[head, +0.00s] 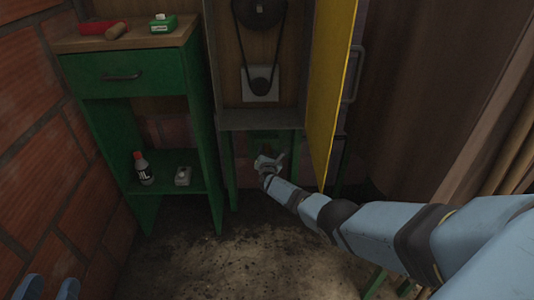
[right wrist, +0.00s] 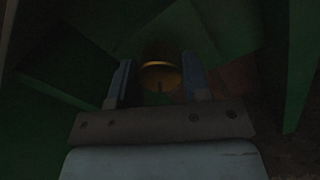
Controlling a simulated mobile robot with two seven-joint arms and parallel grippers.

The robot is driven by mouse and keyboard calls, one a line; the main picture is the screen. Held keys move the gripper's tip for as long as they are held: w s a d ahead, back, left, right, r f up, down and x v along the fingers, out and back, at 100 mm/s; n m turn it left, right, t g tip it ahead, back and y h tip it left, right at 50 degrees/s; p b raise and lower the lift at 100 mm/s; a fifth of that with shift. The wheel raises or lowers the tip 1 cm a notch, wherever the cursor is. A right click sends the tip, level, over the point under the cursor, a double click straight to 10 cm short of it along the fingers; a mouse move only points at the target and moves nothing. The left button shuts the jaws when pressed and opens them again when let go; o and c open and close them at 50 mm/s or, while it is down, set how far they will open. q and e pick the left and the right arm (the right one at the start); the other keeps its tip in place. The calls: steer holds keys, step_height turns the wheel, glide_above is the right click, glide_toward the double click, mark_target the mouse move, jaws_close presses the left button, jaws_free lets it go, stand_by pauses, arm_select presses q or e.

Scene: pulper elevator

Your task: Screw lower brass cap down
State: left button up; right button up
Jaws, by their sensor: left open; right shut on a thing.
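The lower brass cap (right wrist: 160,76) shows as a dim gold round between the two fingers of my right gripper (right wrist: 159,84) in the right wrist view. The gripper is shut on it, with a finger at each side. In the head view my right gripper (head: 268,164) reaches into the dark space below the machine housing; the cap itself cannot be made out there. My left gripper (head: 46,288) is open and empty, with only its blue fingertips showing at the bottom left corner, far from the cap.
Green panels (right wrist: 60,75) surround the cap closely. The middle floor is clear.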

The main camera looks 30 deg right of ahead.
steer(key=shift+f, duration=0.1)
stand_by(0.4)
steer(key=o, duration=0.8)
steer(key=shift+o, duration=0.6)
arm_select(q)
steer(key=shift+s+d+n+g+y+p, duration=0.4)
steer(key=shift+s+n+p, duration=0.55)
steer(key=shift+p, duration=0.8)
steer(key=shift+s+d+n+g+y+p, duration=0.2)
steer(key=shift+s+d+n+g+p, duration=0.35)
steer(key=shift+n+p, duration=0.95)
arm_select(e)
steer(key=v, duration=1.4)
arm_select(q)
steer(key=shift+m, duration=0.25)
